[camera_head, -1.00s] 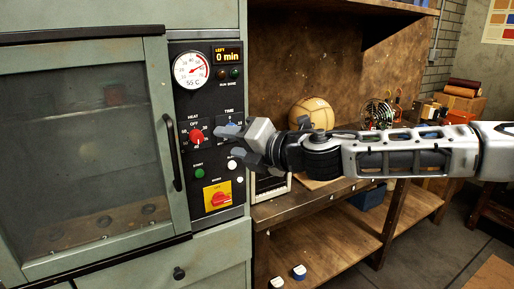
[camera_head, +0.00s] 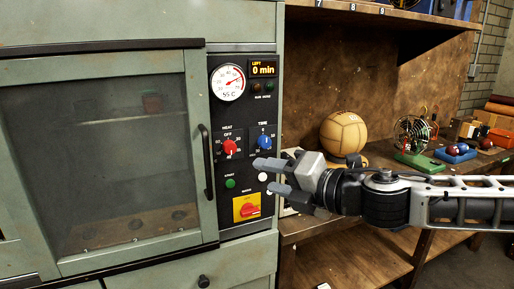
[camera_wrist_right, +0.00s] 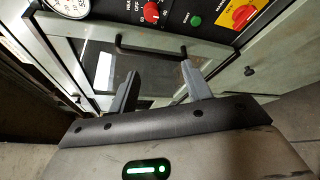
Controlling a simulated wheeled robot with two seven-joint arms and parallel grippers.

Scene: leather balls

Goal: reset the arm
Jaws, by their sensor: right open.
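My right gripper (camera_head: 268,176) is in front of the control panel (camera_head: 241,110) of a grey-green oven cabinet. Its two fingers are apart with nothing between them. In the right wrist view my right gripper (camera_wrist_right: 160,85) is open, with the cabinet's door handle (camera_wrist_right: 150,50) beyond the fingertips. The panel carries a red heat knob (camera_head: 229,147), a blue time knob (camera_head: 264,142), a green start button (camera_head: 230,183) and a red switch on a yellow plate (camera_head: 247,208). The display (camera_head: 263,69) reads 0 min. My left gripper is not in view.
A tan leather ball (camera_head: 343,133) sits on the wooden bench, behind my right arm. A wire-caged device on a green base (camera_head: 418,160) and a blue tray with dark balls (camera_head: 456,153) stand farther right. The oven door (camera_head: 110,155) is shut.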

